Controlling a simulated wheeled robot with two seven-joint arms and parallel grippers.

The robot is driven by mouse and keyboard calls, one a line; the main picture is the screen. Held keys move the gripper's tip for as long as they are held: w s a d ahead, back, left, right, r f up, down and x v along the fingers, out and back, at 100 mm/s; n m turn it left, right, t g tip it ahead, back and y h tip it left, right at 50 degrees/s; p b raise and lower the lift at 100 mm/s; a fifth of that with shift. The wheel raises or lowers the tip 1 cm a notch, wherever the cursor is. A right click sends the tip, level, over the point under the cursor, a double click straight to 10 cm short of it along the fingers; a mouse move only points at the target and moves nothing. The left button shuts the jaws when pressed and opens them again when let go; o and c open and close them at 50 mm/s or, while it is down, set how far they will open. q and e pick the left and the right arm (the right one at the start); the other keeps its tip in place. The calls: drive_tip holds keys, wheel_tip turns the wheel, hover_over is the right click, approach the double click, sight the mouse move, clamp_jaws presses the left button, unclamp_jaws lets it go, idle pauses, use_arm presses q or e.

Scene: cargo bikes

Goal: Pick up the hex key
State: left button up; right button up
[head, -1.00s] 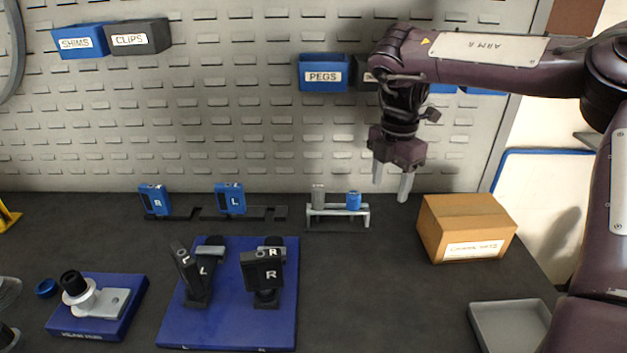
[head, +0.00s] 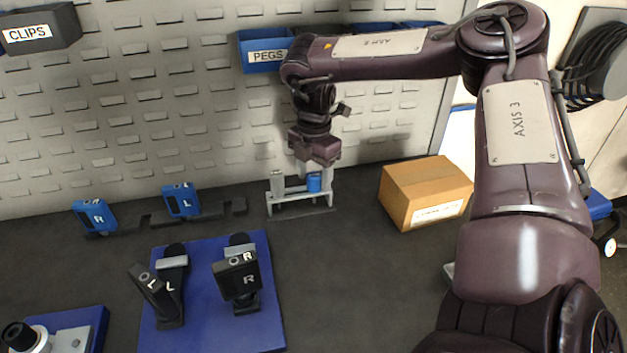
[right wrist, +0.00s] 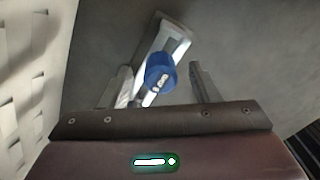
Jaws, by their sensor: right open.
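No plain hex key shape can be made out. A small pale rack (head: 304,197) at the foot of the back wall holds a blue-topped tool (head: 314,183) and a grey-topped one (head: 277,184); I cannot tell for sure which is the hex key. My right gripper (head: 315,170) points down over the rack, at the blue top. In the right wrist view the blue top (right wrist: 161,72), with a small white mark, shows between the two fingers of the open right gripper (right wrist: 163,80), with gaps on both sides. The grey top is not clear there. My left gripper is out of view.
A cardboard box (head: 426,192) stands right of the rack. Blue blocks R (head: 94,216) and L (head: 181,201) sit in a dark holder to the left. A blue board (head: 205,325) with black parts lies in front. The PEGS bin (head: 263,52) hangs on the wall behind.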

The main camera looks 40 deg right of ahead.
drive_tip(key=c, duration=1.1)
